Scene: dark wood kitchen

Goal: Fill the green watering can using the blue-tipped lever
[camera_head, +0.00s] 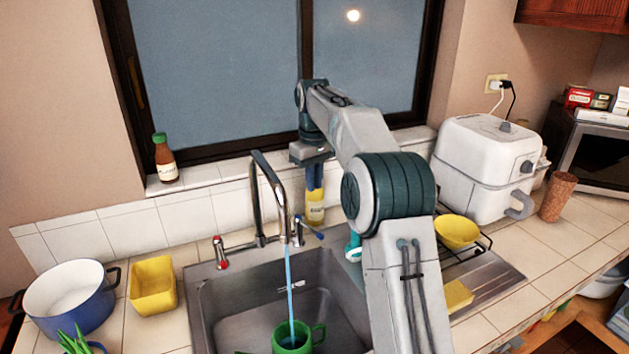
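The green watering can (318,332) stands in the sink under the tap, cut off by the bottom edge of the view. A stream of water (290,290) runs from the tap spout (283,215) down into it; the water level inside cannot be made out. The blue-tipped lever (312,230) sticks out at the right of the tap. A red-tipped lever (221,256) is at the left. My gripper (315,188) points down above the blue-tipped lever, apart from it, in front of a yellow bottle. Its fingers are small and dark; their opening is unclear.
The yellow bottle (316,212) stands behind the tap. A yellow bowl (457,231) sits on the rack at the right, near a white appliance (484,165). A yellow container (153,285) and blue pot (72,300) stand left of the sink. My arm hides the sink's right side.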

